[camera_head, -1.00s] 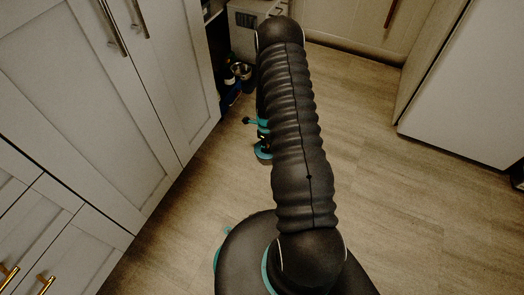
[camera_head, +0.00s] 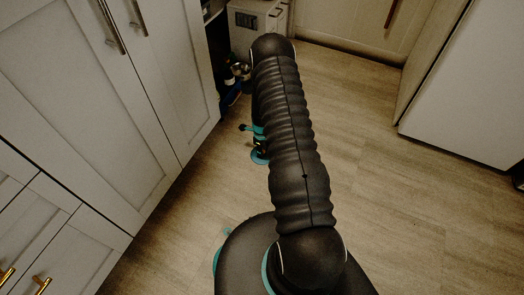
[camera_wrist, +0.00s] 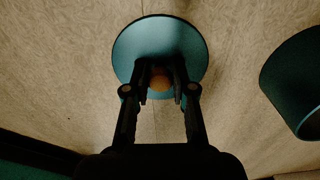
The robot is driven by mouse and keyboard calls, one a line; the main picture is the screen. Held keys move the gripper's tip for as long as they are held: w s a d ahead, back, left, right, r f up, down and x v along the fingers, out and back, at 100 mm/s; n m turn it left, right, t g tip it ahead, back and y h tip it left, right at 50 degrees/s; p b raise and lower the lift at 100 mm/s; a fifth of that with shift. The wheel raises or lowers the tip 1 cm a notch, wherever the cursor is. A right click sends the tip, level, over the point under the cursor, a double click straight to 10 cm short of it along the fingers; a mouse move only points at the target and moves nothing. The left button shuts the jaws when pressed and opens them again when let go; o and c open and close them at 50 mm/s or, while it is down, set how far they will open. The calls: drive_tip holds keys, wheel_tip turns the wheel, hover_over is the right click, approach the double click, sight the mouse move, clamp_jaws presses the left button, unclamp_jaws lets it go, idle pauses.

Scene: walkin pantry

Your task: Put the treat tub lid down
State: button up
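The treat tub lid (camera_wrist: 160,38) is a round teal disc with a small orange-brown knob (camera_wrist: 160,80). It shows at the upper middle of the wrist view. The two black fingers of my gripper (camera_wrist: 161,93) stand on either side of the knob and appear closed on it. Pale floor shows all round the lid; its height above the floor is hard to tell. In the head view my arm hides most of the gripper, and a small teal edge (camera_head: 260,157) shows beside the arm. A teal round body, seemingly the tub (camera_wrist: 292,75), is cut off at the right of the wrist view.
White cabinets (camera_head: 95,90) line the left side, with a dark open shelf space behind holding several small items (camera_head: 238,75). A white box-like unit (camera_head: 255,18) stands at the back and a white appliance (camera_head: 465,95) at the right. The wooden floor (camera_head: 400,200) between is clear.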

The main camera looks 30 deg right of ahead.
drive_tip(key=o, duration=0.4)
drive_tip(key=shift+o, duration=0.2)
drive_tip(key=a+r+n+t+p, duration=0.1)
drive_tip(key=a+r+n, duration=0.15)
drive_tip(key=r, duration=1.15)
drive_tip(key=a+r+n+p, duration=0.1)
drive_tip(key=r+n, duration=0.2)
drive_tip(key=r, duration=1.2)
drive_tip(key=s+a+r+n+t, duration=0.1)
drive_tip(key=s+a+r+n, duration=0.25)
drive_tip(key=r, duration=0.45)
drive_tip(key=s+a+r+n+t, duration=0.1)
drive_tip(key=s+a+r+n, duration=0.1)
drive_tip(key=r+n, duration=0.35)
drive_tip(key=s+a+r+n+t, duration=0.1)
drive_tip(key=s+a+r+n, duration=0.2)
drive_tip(key=s+r+n, duration=0.4)
drive_tip(key=s+a+r+n+t, duration=0.1)
drive_tip(key=s+a+r+n, duration=0.3)
drive_tip(key=s, duration=1.1)
drive_tip(key=shift+s+a+r+n+t, duration=0.3)
drive_tip(key=shift+r+n, duration=1.15)
drive_tip(key=shift+r, duration=1)
